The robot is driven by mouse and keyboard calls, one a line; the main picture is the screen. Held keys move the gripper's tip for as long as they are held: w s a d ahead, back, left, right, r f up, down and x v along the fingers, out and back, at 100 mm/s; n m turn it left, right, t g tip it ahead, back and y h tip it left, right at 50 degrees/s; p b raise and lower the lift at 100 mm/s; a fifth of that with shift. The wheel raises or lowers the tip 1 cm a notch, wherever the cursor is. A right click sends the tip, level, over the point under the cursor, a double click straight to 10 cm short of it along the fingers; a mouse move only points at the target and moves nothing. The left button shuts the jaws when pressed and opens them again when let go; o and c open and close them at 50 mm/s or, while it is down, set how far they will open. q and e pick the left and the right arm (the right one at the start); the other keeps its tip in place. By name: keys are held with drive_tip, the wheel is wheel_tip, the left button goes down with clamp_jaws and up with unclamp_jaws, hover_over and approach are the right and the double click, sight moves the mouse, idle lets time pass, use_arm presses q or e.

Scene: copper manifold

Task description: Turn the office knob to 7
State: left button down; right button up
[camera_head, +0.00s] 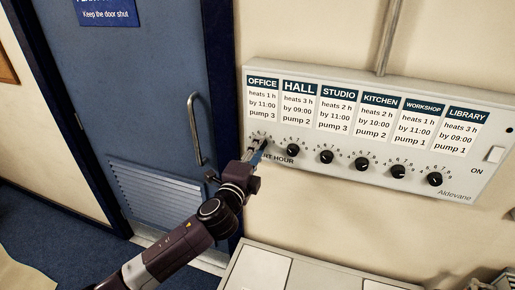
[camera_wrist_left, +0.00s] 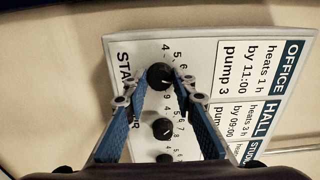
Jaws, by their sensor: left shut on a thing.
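The control panel (camera_head: 480,165) is a pale wall box with a row of black knobs under labelled cards. The office card (camera_head: 262,98) is at its left end and reads heats 1 h, by 11:00, pump 3. My left gripper (camera_head: 260,150) reaches up to the office knob and mostly hides it in the head view. In the left wrist view the black office knob (camera_wrist_left: 159,77) sits between the blue fingers of my left gripper (camera_wrist_left: 161,82), which are shut on it. Numbers ring the knob, partly covered by the fingers. Its exact setting is hard to read.
The hall knob (camera_head: 292,150) is close to the right of my left gripper. More knobs continue right, with a switch (camera_head: 495,154) marked ON at the panel's right end. A blue door (camera_head: 150,110) with a metal handle (camera_head: 195,130) stands left. A pale cabinet (camera_head: 300,270) is below.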

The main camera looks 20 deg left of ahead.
idle(0.3)
use_arm(q)
drive_tip(key=c, duration=1.6)
unclamp_jaws()
drive_tip(key=s, duration=1.2)
drive_tip(key=shift+a, duration=0.2)
drive_tip(key=shift+f, duration=0.1)
